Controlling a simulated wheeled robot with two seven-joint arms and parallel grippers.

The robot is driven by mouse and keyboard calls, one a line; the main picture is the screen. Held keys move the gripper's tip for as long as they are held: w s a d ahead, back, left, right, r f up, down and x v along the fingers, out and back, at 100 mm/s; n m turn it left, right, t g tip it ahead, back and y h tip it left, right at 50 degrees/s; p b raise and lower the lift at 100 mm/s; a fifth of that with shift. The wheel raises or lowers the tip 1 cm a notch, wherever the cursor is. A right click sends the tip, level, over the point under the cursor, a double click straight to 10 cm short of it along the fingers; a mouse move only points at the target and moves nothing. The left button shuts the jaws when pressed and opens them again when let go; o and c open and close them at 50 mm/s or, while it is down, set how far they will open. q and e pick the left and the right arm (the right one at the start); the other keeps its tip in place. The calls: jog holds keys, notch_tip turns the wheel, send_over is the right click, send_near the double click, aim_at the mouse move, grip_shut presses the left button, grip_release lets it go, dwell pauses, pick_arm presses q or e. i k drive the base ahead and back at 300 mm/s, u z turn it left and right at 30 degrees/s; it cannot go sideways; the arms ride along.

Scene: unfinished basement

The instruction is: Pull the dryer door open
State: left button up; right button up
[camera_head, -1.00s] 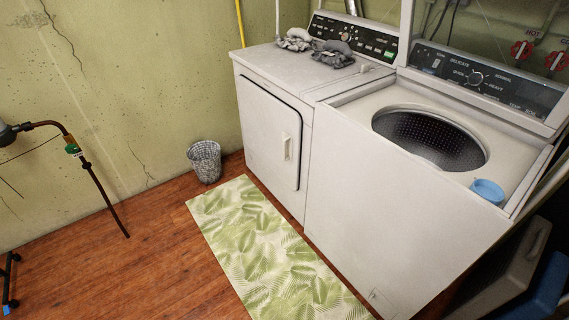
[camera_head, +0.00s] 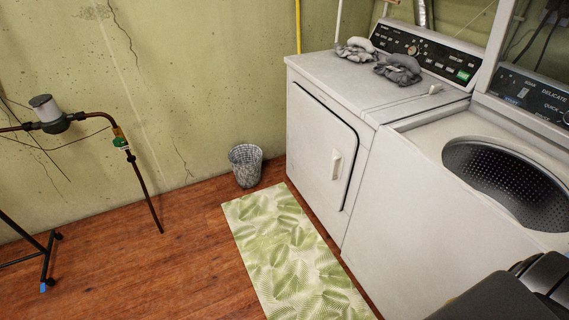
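The dryer (camera_head: 331,84) is the white machine in the middle right, against the back wall. Its front door (camera_head: 316,130) is shut, outlined by a dark seam. The white upright handle (camera_head: 336,164) sits near the door's right edge. A dark part of my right arm shows in the bottom right corner, in front of the washer and well apart from the dryer handle; its fingertips cannot be made out. My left gripper is not in view.
The open-topped washer (camera_head: 420,225) stands right of the dryer. A leaf-pattern mat (camera_head: 290,250) lies before both. A mesh waste basket (camera_head: 246,165) stands left of the dryer. Grey cloths (camera_head: 399,69) lie on top. Wooden floor (camera_head: 150,265) at left is largely clear; pipework (camera_head: 140,180) stands by the wall.

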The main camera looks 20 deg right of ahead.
aim_at(324, 147)
jog(key=u, duration=0.2)
jog(key=i, duration=1.1)
jog(key=z, duration=0.65)
